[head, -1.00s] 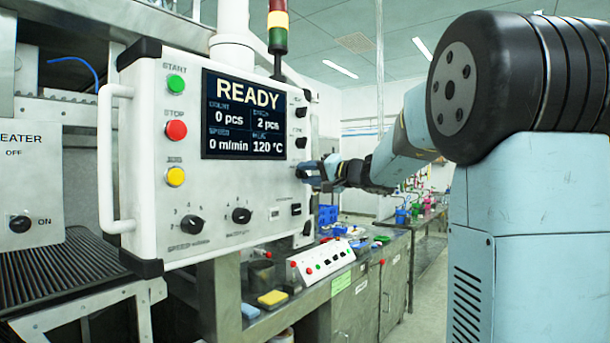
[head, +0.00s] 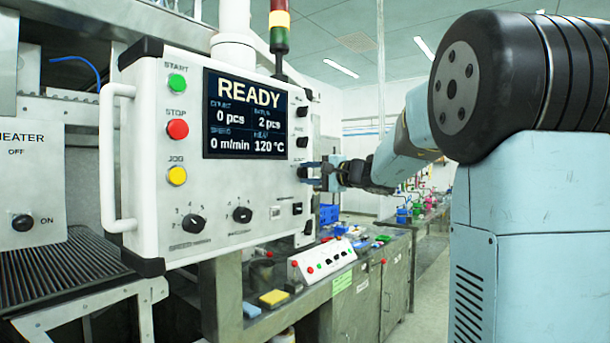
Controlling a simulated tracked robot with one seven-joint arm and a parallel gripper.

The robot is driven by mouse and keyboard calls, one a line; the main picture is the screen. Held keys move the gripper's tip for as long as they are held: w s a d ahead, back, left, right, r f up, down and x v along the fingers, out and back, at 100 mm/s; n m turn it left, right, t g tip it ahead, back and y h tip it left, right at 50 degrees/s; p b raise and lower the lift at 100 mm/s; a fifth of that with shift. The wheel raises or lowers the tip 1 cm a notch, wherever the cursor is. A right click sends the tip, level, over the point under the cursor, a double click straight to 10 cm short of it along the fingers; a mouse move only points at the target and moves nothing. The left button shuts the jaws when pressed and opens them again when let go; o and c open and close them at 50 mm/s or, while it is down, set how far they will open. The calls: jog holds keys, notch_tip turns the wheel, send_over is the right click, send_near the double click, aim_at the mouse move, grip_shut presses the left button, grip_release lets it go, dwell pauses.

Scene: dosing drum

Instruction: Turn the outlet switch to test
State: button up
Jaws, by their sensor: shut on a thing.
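The white control panel (head: 140,215) fills the left and middle of the head view, with a dark display reading READY. A column of small black switches runs down its right side; the upper ones (head: 301,111) and (head: 302,142) are in plain sight. My gripper (head: 308,173) is at the panel's right edge, below these two. Its fingers are shut on a small switch there, which they mostly hide. The label above the fingers is too small to read, so I cannot confirm the outlet switch or its setting.
Black dials (head: 193,223) and (head: 242,214) sit low on the panel. A white handle (head: 108,160) is at its left. Below the panel, a bench (head: 345,308) carries a small button box (head: 322,260) and several coloured items. An aisle lies to the right.

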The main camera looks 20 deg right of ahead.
jog(key=m, duration=0.6)
jog(key=shift+d+f, duration=0.25)
jog(key=shift+f, duration=0.1)
dwell(0.4)
jog(key=o, duration=0.8)
jog(key=shift+o, duration=1.2)
jog(key=shift+a+r, duration=0.1)
jog(key=shift+a, duration=0.05)
jog(key=shift+s, duration=0.1)
jog(key=v, duration=1.3)
jog(key=shift+s+d, duration=0.25)
jog(key=shift+d, duration=0.05)
